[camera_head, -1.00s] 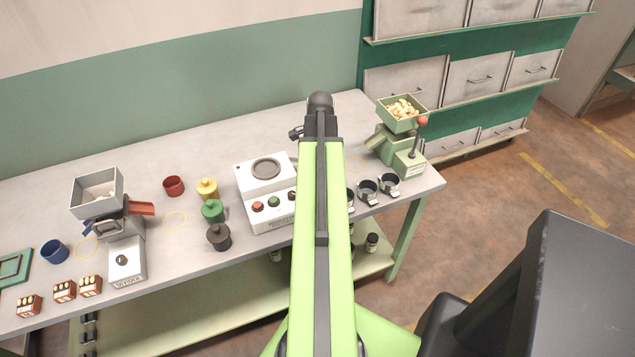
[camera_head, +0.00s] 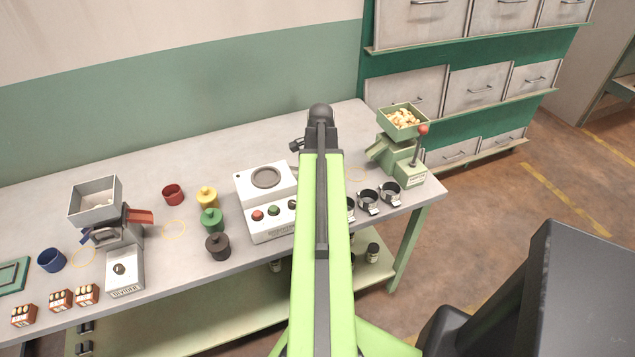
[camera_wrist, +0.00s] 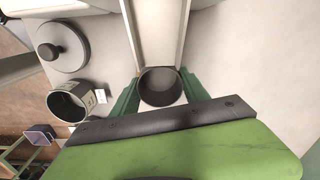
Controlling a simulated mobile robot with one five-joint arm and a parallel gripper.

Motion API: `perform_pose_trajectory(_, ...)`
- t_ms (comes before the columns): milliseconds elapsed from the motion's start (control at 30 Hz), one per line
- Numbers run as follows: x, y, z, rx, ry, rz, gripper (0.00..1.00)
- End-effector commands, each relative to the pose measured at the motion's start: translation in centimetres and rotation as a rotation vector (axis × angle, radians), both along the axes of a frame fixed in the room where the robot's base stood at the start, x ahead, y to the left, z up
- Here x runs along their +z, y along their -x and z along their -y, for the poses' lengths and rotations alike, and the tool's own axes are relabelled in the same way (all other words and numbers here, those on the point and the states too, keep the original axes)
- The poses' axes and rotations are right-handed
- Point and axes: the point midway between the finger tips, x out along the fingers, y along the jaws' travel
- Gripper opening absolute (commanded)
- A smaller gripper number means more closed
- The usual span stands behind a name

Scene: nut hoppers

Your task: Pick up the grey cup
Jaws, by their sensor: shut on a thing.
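In the wrist view, the grey cup (camera_wrist: 160,90) sits between the two green fingers of my gripper (camera_wrist: 160,79). The fingers are shut on its sides, and I look into its dark open top. Whether its base touches a surface cannot be told. In the head view my own arm hides the gripper tips, and I cannot make out the held cup there.
A pale channel (camera_wrist: 157,30) lies just beyond the held cup. A dark cup (camera_wrist: 72,103) and a knobbed round lid (camera_wrist: 62,46) are to its left. Small dark cups (camera_head: 390,194) stand near the bench's right end, by the green hopper (camera_head: 402,122).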

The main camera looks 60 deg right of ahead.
Motion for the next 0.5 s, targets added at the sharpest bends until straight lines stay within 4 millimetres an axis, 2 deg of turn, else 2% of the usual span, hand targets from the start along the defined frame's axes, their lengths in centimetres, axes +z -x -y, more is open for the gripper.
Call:
perform_pose_trajectory(167,1.3,0.0,0.0,0.0,0.0,0.0,0.15)
perform_pose_trajectory(400,5.3,0.1,0.0,-0.001,0.0,0.0,0.15)
perform_pose_trajectory(500,6.4,2.8,0.0,-0.006,0.0,0.0,0.15)
